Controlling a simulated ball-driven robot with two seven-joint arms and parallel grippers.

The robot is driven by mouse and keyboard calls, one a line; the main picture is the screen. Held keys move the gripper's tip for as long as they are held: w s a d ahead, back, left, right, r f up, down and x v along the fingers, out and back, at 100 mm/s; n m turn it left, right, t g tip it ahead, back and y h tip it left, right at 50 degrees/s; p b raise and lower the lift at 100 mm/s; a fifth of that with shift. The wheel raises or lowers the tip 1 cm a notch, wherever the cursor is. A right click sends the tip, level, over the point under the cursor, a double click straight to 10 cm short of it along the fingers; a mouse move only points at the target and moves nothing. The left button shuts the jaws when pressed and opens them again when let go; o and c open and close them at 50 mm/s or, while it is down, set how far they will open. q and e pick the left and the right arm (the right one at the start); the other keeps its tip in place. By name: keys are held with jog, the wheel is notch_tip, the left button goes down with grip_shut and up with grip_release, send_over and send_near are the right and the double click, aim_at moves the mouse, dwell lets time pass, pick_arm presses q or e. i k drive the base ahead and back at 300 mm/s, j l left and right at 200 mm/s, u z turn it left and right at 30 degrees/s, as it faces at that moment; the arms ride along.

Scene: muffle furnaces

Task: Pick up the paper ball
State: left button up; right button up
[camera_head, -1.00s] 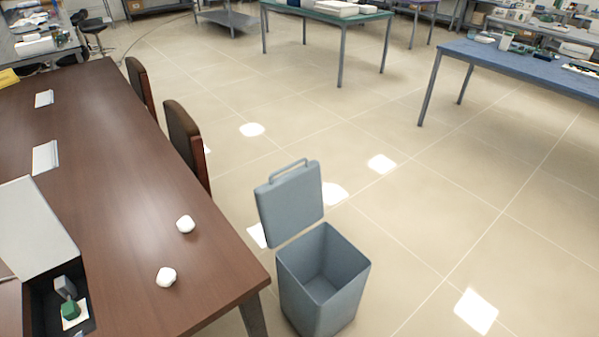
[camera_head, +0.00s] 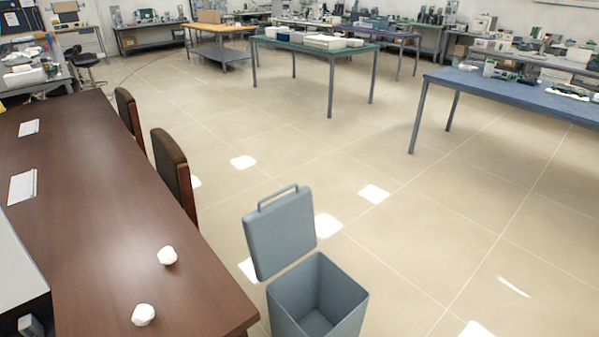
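Two white crumpled paper balls lie on the brown wooden table at the left. One paper ball (camera_head: 167,256) is farther back, near the table's right side. The other paper ball (camera_head: 143,315) is nearer, close to the bottom of the picture. They lie apart from each other. Neither of my grippers shows in the head view.
A grey bin (camera_head: 318,298) with its lid (camera_head: 280,234) raised stands on the floor right of the brown table (camera_head: 90,205). Two chairs (camera_head: 174,172) stand along the table's far right edge. A blue table (camera_head: 515,90) is at the right. Open floor lies between.

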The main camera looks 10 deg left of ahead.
aim_at(144, 313)
jog(key=u, duration=1.6)
